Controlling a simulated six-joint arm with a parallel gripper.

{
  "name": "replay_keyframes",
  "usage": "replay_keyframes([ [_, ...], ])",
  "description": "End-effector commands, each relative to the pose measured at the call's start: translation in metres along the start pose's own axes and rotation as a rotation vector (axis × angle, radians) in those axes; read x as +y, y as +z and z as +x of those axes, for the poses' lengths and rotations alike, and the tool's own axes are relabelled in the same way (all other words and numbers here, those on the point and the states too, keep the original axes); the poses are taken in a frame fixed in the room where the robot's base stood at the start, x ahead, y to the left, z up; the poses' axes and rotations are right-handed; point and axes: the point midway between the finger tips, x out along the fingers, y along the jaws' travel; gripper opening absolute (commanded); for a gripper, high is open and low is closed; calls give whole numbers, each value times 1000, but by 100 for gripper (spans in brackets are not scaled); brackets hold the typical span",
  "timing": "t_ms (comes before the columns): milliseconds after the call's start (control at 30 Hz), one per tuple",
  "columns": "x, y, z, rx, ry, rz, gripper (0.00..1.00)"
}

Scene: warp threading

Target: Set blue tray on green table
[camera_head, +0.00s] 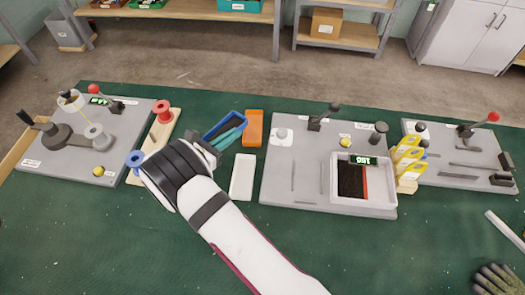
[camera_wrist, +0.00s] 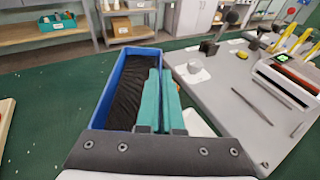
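The blue tray (camera_head: 211,134) has a black inside and shows just left of the orange tray in the head view. In the wrist view the blue tray (camera_wrist: 104,108) stretches away from my wrist, with its open side in sight. My gripper (camera_head: 230,136) has teal fingers, which also show in the wrist view (camera_wrist: 159,98). They lie along the tray's right long wall, one inside and one outside, and appear shut on it. The green table (camera_head: 130,245) spreads under everything. I cannot tell whether the tray touches it.
A white tray (camera_head: 242,178) and an orange tray (camera_head: 253,127) lie close by. Grey stations stand left (camera_head: 72,140) and right (camera_head: 290,190), with levers. A wooden strip with a red spool (camera_head: 162,111) is to the left. The front left of the table is clear.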

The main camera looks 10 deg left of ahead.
Motion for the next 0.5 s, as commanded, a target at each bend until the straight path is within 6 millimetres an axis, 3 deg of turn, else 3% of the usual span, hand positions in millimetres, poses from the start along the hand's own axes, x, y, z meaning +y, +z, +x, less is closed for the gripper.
replay_keyframes([
  [167,22,-5,-11,-2,111,-25,0],
  [500,21,-49,0,-2,110,-27,0],
])
